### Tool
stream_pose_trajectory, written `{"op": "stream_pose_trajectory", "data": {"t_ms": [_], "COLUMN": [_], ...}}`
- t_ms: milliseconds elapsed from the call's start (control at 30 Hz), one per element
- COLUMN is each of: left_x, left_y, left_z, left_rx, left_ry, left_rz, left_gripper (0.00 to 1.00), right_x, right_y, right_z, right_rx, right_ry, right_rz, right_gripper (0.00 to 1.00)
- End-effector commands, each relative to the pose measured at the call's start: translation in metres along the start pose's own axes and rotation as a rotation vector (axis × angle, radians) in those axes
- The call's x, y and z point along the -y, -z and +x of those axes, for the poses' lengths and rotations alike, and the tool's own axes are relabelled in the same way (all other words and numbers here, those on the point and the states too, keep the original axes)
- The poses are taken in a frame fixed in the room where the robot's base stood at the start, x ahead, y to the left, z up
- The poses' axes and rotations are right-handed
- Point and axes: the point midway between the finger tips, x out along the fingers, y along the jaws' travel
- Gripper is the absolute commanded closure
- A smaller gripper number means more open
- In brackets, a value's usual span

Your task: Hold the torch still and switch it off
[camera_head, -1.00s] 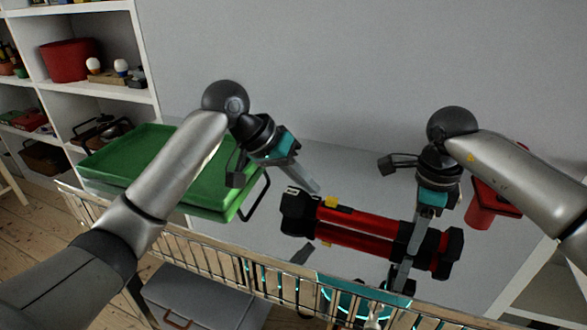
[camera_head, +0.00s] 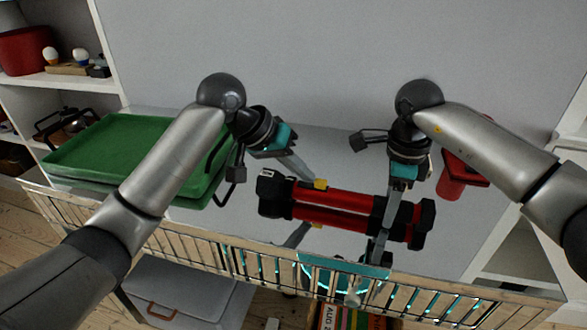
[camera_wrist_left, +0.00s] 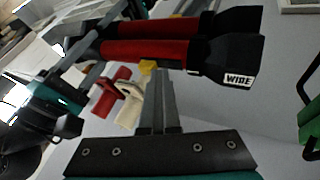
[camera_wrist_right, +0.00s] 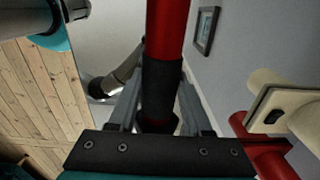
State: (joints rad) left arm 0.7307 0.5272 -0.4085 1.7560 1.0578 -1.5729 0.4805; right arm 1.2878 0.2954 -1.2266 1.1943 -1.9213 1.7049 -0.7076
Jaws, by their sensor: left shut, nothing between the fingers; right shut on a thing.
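The torch (camera_head: 345,198) is a red tube with black ends and a yellow switch (camera_head: 320,184). It lies roughly level above a shiny surface; a second red tube below it looks like its reflection. My right gripper (camera_head: 388,212) is shut on the torch near its right end; the right wrist view shows the fingers around the black part of the tube (camera_wrist_right: 167,30). My left gripper (camera_head: 310,175) is shut and empty, its tips right beside the yellow switch, which shows in the left wrist view (camera_wrist_left: 147,67). I cannot tell whether they touch.
A green tray (camera_head: 100,150) stands left of my left gripper. A red object (camera_head: 452,182) stands behind my right arm. A wire rail (camera_head: 240,262) runs along the front, with a grey case (camera_head: 190,285) below. Shelves stand at the far left.

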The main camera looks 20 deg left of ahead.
Motion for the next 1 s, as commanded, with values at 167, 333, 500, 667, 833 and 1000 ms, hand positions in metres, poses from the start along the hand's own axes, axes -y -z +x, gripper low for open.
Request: {"op": "stream_pose_trajectory", "data": {"t_ms": [167,333,500,667,833,1000], "left_x": [-0.003,-0.003,-0.001,0.0,0.0,0.0], "left_y": [-0.001,0.0,0.001,0.001,0.0,0.0], "left_z": [0.0,-0.012,-0.045,-0.075,-0.095,-0.101], "left_rx": [0.001,-0.002,-0.004,-0.003,-0.001,0.0], "left_ry": [-0.01,-0.009,-0.003,0.0,-0.001,-0.002], "left_rz": [0.004,0.005,0.004,0.002,0.001,0.0], "left_gripper": [1.0,1.0,1.0,1.0,1.0,1.0], "right_x": [-0.001,-0.001,-0.001,-0.001,-0.001,-0.001], "right_y": [-0.003,-0.003,-0.003,-0.002,-0.002,-0.002], "right_z": [0.0,0.0,0.0,0.0,0.0,0.0], "right_rx": [0.004,0.005,0.005,0.005,0.004,0.004], "right_ry": [0.001,0.001,0.001,0.0,0.0,-0.001], "right_rz": [-0.003,-0.003,-0.003,-0.002,-0.002,-0.001], "right_gripper": [1.0,1.0,1.0,1.0,1.0,1.0]}}
